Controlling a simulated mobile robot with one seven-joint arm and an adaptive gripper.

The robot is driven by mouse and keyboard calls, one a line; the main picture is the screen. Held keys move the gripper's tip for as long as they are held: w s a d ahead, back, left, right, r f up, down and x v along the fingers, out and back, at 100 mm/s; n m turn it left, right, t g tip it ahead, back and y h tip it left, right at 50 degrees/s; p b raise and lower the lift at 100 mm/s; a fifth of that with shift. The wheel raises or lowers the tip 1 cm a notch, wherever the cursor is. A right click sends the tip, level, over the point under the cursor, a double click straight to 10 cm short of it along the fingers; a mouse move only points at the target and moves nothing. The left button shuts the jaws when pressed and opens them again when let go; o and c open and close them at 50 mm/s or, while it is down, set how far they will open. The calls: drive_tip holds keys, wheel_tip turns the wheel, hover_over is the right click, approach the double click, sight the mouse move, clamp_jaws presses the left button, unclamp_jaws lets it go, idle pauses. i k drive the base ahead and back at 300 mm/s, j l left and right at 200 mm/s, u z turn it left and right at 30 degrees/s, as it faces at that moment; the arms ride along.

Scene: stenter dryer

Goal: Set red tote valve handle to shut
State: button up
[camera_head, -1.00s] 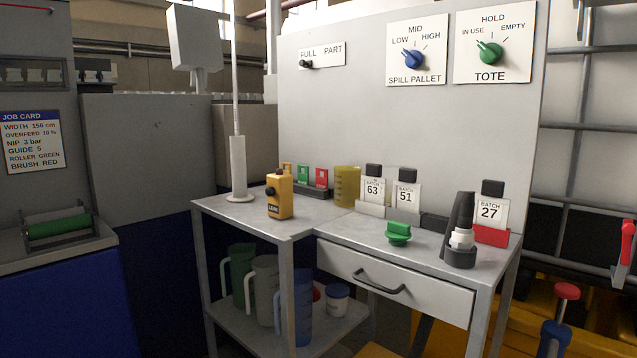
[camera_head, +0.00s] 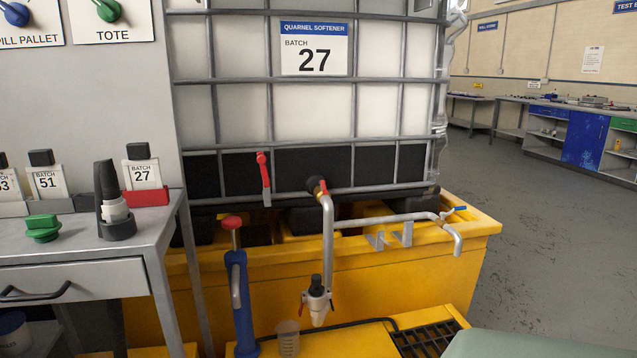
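The white caged tote (camera_head: 365,110) carries a "Quarnel Softener, Batch 27" label and stands on a yellow spill pallet. Low on its front is a black outlet with a small red handle (camera_head: 323,188) at the top of a grey downpipe. The handle is small here, and I cannot tell its exact angle. Another red-handled piece (camera_head: 263,165) with a grey lower end hangs upright on the cage to the left of the outlet. My gripper is not in view.
The yellow pallet (camera_head: 410,270) holds a side pipe with a blue lever (camera_head: 455,210). A blue pump with a red knob (camera_head: 232,223) and a clear beaker (camera_head: 288,338) stand in front. A grey bench (camera_head: 130,255) is at left. Open floor (camera_head: 560,230) lies right.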

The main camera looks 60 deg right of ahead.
sight(323, 187)
drive_tip(key=z, duration=1.65)
drive_tip(key=i+l+z, duration=0.35)
drive_tip(key=i, duration=0.3)
